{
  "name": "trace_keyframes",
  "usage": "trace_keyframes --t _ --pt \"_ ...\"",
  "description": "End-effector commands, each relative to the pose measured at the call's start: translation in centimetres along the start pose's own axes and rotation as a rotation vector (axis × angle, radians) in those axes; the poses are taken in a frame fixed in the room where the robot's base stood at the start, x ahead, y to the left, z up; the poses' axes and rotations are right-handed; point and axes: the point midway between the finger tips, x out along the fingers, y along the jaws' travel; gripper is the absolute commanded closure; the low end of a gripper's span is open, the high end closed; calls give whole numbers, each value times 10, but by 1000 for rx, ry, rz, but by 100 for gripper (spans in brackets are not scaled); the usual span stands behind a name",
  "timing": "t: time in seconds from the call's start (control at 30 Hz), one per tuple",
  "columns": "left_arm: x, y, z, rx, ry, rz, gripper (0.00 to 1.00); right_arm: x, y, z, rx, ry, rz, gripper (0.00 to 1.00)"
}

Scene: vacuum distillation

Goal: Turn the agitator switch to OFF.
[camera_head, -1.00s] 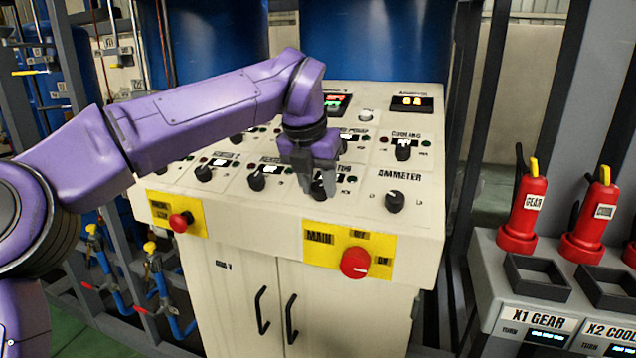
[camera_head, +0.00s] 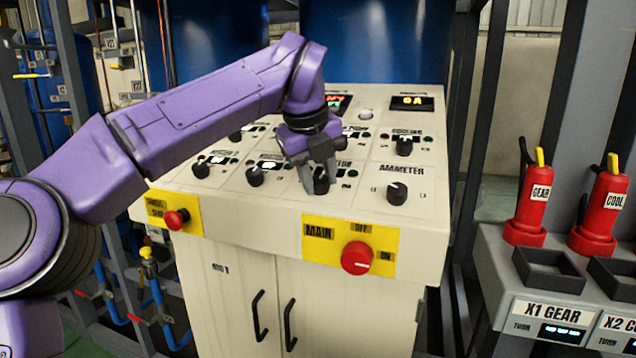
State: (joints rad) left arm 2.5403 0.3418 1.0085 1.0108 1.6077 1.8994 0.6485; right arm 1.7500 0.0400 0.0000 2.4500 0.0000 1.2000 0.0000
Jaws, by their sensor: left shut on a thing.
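My left gripper (camera_head: 318,180) points down at the white control panel. It is shut on a black rotary knob (camera_head: 321,184) in the lower row, left of the AMMETER knob (camera_head: 396,193). The label above the held knob is mostly covered by the gripper; only its last letters, like "TOR", show. Which way the knob points is hidden by the fingers. My right gripper is not in view.
Other black knobs sit close by, such as the one to the left (camera_head: 255,177) and the cooling knob (camera_head: 403,146). A red MAIN switch (camera_head: 358,258) and a red stop button (camera_head: 176,219) are on the front face. Red cylinders (camera_head: 531,200) stand at the right.

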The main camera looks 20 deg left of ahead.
Motion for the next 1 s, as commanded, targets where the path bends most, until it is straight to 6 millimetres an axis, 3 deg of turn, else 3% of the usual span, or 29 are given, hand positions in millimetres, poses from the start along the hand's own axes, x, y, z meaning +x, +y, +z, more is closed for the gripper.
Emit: trace_keyframes --t 0.4,0.97,1.0 --pt "1 0 0 -186 -8 3 94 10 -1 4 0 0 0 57" --pt "0 0 0 -213 -8 3 94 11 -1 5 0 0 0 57" --pt "0 0 0 -213 -8 3 53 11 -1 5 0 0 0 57"
